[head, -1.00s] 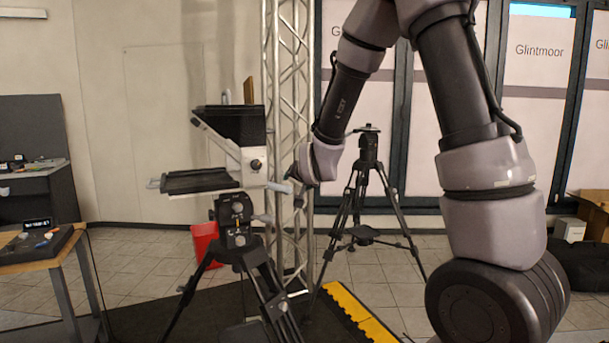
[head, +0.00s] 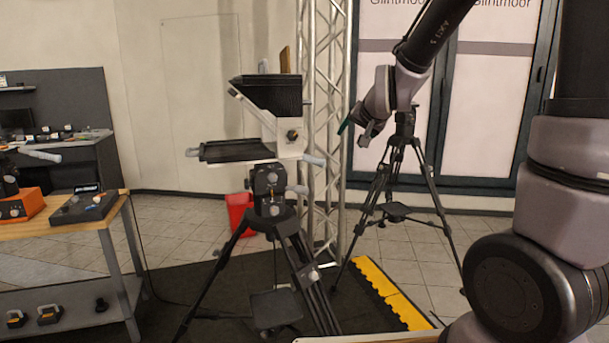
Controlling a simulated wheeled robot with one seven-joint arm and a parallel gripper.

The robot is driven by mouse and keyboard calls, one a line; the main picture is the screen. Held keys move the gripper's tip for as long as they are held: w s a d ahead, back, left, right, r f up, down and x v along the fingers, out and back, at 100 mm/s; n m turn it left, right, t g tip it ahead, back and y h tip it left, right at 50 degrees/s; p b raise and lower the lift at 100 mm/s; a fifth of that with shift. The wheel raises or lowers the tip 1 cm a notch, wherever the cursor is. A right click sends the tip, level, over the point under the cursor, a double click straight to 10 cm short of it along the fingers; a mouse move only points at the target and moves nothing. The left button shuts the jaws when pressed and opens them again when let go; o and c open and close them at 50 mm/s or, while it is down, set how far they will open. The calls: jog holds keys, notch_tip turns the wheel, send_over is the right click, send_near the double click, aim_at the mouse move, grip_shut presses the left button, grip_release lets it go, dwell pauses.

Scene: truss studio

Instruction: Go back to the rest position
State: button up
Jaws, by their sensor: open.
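My gripper (head: 355,132) is at the end of my arm, in the upper right half of the head view. It is small and seen from the side, with a green part at its tip. It is open and I see nothing held in it.
The teleprompter rig stands on a black tripod (head: 285,250) beside a metal truss (head: 322,130). Another tripod (head: 400,170) is behind my gripper. A wooden-topped workbench (head: 80,225) is at left, a red bin (head: 238,210) behind the rig. A yellow-edged mat (head: 395,298) covers the floor.

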jog(key=s+d+r+g, duration=0.1)
jog(key=s+d+r, duration=0.1)
jog(key=s, duration=0.6)
jog(key=s+d+r+g, duration=0.1)
jog(key=s+d+r, duration=0.1)
jog(key=s, duration=0.6)
jog(key=s+d+r+g, duration=0.1)
jog(key=s+d, duration=0.3)
jog(key=s, duration=0.4)
jog(key=shift+s+r+n+g, duration=0.4)
jog(key=shift+r, duration=0.4)
